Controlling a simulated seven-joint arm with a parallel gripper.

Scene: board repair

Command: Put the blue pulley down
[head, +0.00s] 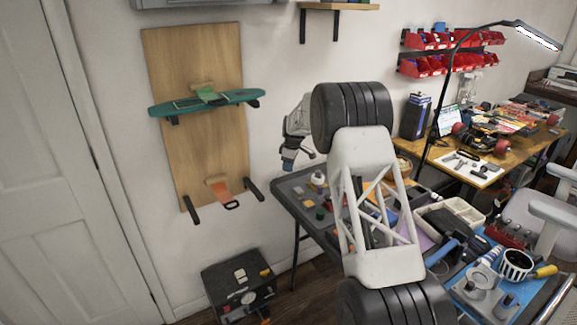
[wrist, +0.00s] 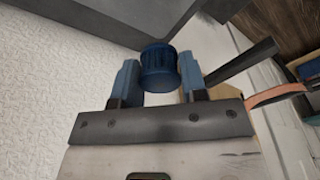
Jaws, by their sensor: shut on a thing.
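The blue pulley (wrist: 160,68) is a short ribbed blue cylinder. In the wrist view it sits between the two blue fingertips of my gripper (wrist: 158,80), which is shut on it. In the head view my gripper (head: 289,158) hangs in the air in front of the white wall, just left of and above the far end of the dark grey table. The pulley is too small there to tell apart from the blue fingers.
The dark grey table (head: 292,186) carries several small parts, with more clutter towards the right. A wooden board (head: 170,75) with a teal skateboard deck (head: 232,97) on brackets is on the wall. A black box (head: 236,284) stands on the floor below.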

